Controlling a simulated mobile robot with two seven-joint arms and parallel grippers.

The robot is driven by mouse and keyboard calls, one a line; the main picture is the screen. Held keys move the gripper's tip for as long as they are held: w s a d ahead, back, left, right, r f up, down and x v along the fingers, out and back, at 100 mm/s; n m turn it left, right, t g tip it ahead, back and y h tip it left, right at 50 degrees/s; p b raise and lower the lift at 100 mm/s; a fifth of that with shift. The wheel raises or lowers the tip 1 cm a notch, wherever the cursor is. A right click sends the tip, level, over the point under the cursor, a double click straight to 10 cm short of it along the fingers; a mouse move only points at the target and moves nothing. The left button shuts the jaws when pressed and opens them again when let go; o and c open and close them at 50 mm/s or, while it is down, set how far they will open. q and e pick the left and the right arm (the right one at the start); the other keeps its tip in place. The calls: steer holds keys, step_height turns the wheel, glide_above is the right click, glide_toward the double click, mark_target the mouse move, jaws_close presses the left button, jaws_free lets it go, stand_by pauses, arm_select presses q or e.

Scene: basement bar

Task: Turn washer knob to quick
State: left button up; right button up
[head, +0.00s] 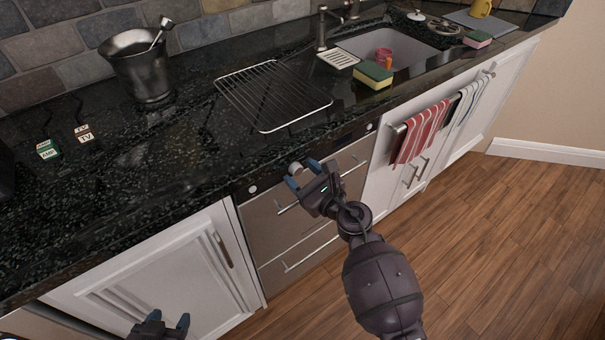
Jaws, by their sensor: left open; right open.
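The washer (272,225) is a stainless front with bar handles, set under the black counter. A round pale knob (296,168) stands out at the middle of its top strip. My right gripper (302,174) is open, with its blue fingertips on either side of this knob. I cannot tell whether they touch it. The knob's markings and setting are too small to read. My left gripper (162,322) is open and empty at the bottom edge, low in front of a white cabinet.
The counter (190,150) overhangs the washer. On it are a wire rack (272,95), a metal bucket (140,65), small labelled blocks (84,134) and a sponge (373,75) by the sink (405,48). Towels (420,133) hang at right. The wooden floor (500,240) is clear.

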steer(key=shift+c, duration=0.3)
steer(key=c, duration=0.9)
